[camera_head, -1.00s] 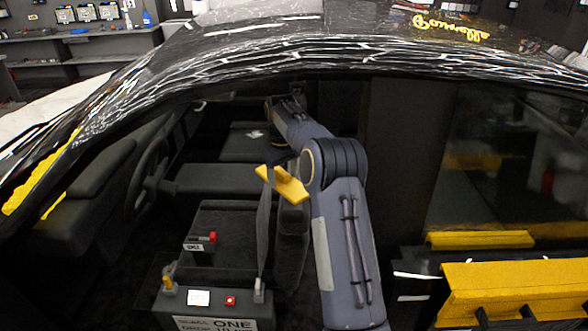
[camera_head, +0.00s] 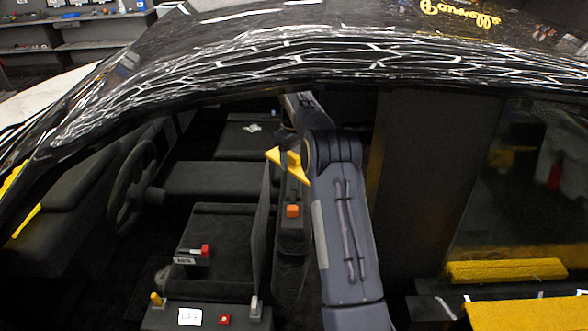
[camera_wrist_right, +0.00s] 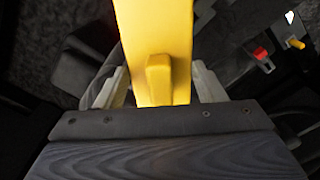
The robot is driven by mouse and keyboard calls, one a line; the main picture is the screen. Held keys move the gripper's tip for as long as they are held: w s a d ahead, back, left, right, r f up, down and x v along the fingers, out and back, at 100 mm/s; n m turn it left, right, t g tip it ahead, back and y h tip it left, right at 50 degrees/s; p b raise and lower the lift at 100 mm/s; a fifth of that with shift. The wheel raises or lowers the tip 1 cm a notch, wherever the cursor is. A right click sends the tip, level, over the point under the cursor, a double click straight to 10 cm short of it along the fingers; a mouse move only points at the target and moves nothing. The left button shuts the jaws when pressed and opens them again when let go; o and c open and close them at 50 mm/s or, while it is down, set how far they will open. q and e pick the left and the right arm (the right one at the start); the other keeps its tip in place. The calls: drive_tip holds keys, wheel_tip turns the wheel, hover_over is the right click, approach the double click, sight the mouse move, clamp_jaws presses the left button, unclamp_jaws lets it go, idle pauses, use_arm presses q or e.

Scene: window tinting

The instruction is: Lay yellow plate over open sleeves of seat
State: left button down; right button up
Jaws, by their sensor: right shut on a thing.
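The yellow plate (camera_head: 290,167), with a raised grip on top, is above the upper end of the dark seat back (camera_head: 292,250) in the head view. It fills the upper middle of the right wrist view (camera_wrist_right: 155,30). My right gripper (camera_wrist_right: 157,82) is shut on the plate's raised grip, one finger on each side. In the head view its fingers are mostly hidden by the plate and my arm. I cannot make out the open sleeves of the seat, nor whether the plate touches it. My left gripper is not in view.
An orange block (camera_head: 292,211) shows on the seat back below the plate. The seat cushion (camera_head: 215,230) and steering wheel (camera_head: 130,187) are to the left. The car roof edge (camera_head: 300,85) arches over the opening. Yellow padded blocks (camera_head: 507,270) lie at the right.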

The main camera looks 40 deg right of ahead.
sight(294, 167)
drive_tip(key=shift+f, duration=0.5)
wheel_tip(294, 167, down, 3)
drive_tip(key=shift+f, duration=0.35)
drive_tip(key=shift+f, duration=0.15)
drive_tip(key=o, duration=1)
